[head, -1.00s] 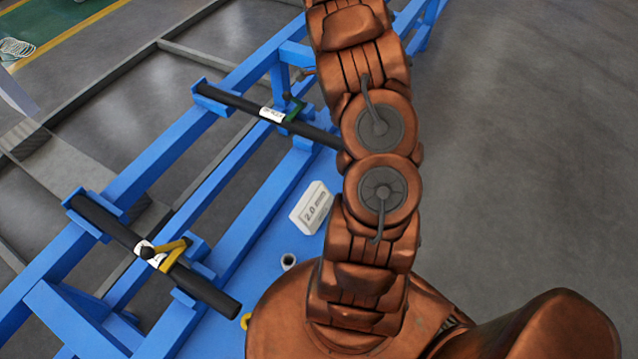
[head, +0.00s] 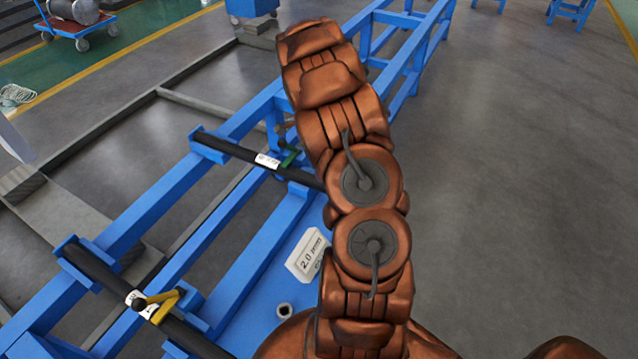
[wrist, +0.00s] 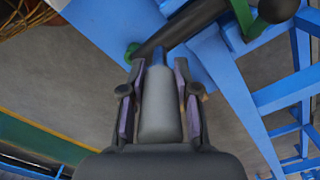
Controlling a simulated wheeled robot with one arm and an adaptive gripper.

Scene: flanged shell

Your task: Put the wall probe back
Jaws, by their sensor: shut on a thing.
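My gripper (wrist: 160,92) is shut on a grey rounded body that I take to be the wall probe (wrist: 160,108), between its purple-lined fingers in the wrist view. A short blue part shows at the probe's far end. Beyond it are a dark pipe (wrist: 185,28) and a green ring (wrist: 132,50) on blue metal. In the head view my arm hides the gripper and probe. There, a white block marked "2.0 mm" (head: 308,255) and a small round open holder (head: 284,310) sit on the blue surface, the holder apparently empty.
Two black pipes rest on the blue frame, one with a green lever clamp (head: 289,156), one with a yellow lever clamp (head: 165,304). Floor right of my arm is clear.

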